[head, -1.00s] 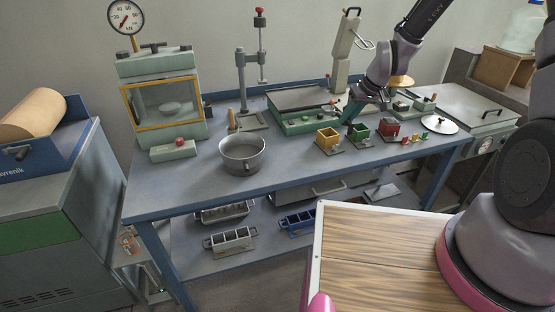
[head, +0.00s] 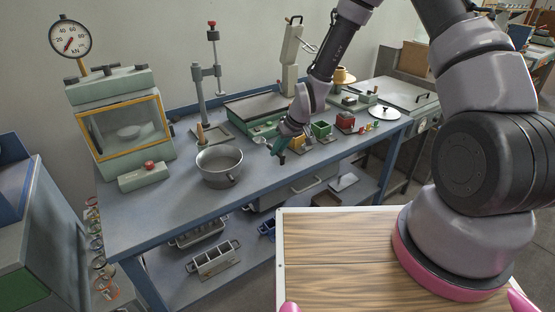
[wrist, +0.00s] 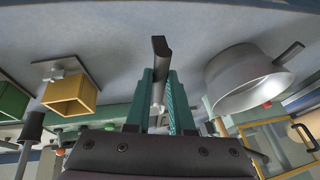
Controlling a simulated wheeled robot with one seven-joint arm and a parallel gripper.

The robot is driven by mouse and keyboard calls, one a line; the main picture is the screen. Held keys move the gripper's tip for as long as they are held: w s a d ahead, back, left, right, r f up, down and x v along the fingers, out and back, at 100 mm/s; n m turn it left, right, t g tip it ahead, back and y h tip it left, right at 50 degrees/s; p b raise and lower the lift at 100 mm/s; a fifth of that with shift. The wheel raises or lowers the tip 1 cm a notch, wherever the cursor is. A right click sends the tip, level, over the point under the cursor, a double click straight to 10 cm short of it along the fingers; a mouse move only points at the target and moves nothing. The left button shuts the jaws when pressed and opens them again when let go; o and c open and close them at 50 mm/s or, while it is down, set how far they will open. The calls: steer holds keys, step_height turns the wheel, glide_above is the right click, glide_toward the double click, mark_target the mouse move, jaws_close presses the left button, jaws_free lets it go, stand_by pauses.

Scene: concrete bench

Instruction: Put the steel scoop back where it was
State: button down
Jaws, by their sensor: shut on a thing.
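My gripper (head: 282,150) is low over the bench, between the steel pot (head: 219,165) and the yellow box (head: 299,143). In the wrist view its green fingers (wrist: 159,100) are shut on the steel scoop (wrist: 158,88). The scoop's dark handle end sticks out past the fingertips and its steel part runs back between them. In the head view a small pale rounded piece, apparently the scoop's bowl (head: 259,140), shows just left of the gripper. I cannot tell whether the scoop touches the bench.
Green (head: 321,129) and red (head: 345,121) boxes stand right of the yellow one. A green tray unit (head: 250,126) and a stand (head: 208,100) are behind. A glass-fronted press (head: 122,125) is at left. Bare bench (head: 215,203) lies in front of the pot.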

steer(key=shift+f, duration=1.85)
steer(key=shift+f, duration=0.1)
steer(key=c, duration=0.8)
jaws_free()
steer(key=v, duration=1.2)
steer(key=shift+r, duration=0.25)
